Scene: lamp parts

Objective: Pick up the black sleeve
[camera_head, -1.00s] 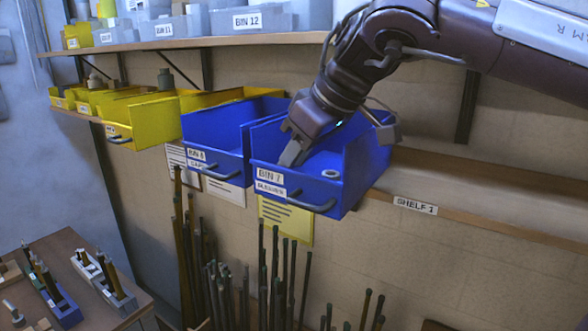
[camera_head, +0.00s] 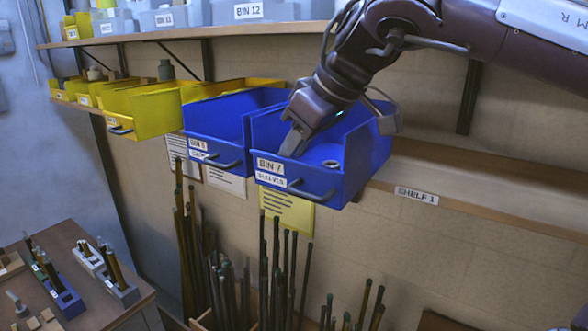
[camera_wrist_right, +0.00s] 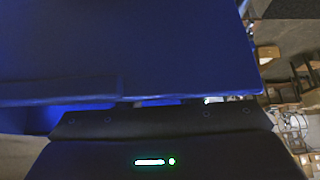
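My right gripper (camera_head: 291,143) reaches down into the blue bin labelled BIN 7 SLEEVES (camera_head: 320,185) from above, near its front left part. I see one finger side-on, so I cannot tell whether it is open or shut, or whether it holds anything. A small pale-rimmed ring with a dark centre (camera_head: 331,163) lies in the same bin, to the right of the gripper and apart from it. I cannot make out a clearly black sleeve; the bin's left and back floor are hidden. In the right wrist view, blue bin wall (camera_wrist_right: 120,50) fills most of the picture. My left gripper is not in view.
A second blue bin (camera_head: 215,150) stands close on the left, with yellow bins (camera_head: 140,112) beyond. A shelf with grey bins (camera_head: 250,12) runs above. Shelf 1 (camera_head: 480,195) is bare to the right. Rods (camera_head: 270,275) stand upright below.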

